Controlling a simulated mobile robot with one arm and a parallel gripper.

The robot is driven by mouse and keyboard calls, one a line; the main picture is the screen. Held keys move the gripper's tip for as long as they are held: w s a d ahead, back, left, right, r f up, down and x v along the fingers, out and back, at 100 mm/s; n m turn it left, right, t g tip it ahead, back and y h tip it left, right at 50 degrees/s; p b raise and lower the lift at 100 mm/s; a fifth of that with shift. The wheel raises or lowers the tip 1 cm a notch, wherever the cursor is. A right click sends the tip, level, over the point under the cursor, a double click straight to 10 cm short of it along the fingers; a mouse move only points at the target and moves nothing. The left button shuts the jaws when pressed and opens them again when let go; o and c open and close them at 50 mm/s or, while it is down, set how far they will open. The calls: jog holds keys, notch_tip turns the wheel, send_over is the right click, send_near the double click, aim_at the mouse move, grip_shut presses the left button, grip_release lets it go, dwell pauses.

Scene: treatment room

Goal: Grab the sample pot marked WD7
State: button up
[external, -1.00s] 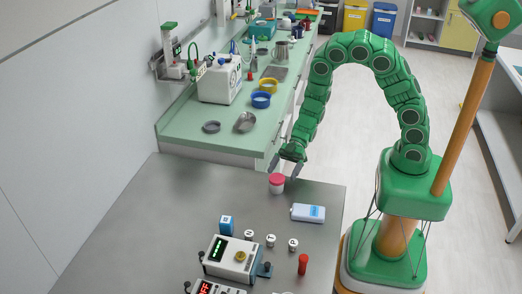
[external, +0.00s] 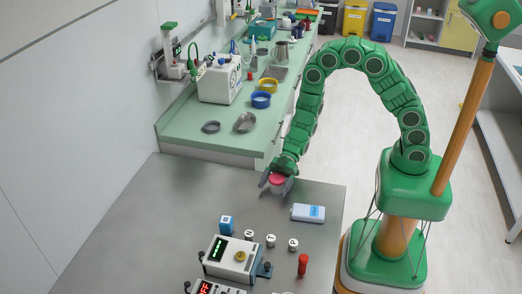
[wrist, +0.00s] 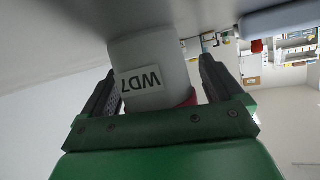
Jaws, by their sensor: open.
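The sample pot (external: 277,181) has a white body and a red-pink lid, and stands on the grey metal table near its far edge. In the wrist view the pot (wrist: 150,62) carries a label reading WD7, which appears upside down. My gripper (external: 276,185) is open, with one finger on each side of the pot. In the wrist view the two dark fingers of my gripper (wrist: 155,85) flank the pot, and a gap shows beside the right finger. Part of the lid is hidden behind the gripper's palm.
A white and blue box (external: 308,213) lies right of the pot. The table's left part is clear.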

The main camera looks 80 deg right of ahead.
aim_at(274, 181)
jog(key=c, duration=1.1)
jog(key=shift+o, duration=0.2)
jog(key=shift+r, duration=0.15)
jog(key=shift+r, duration=4.85)
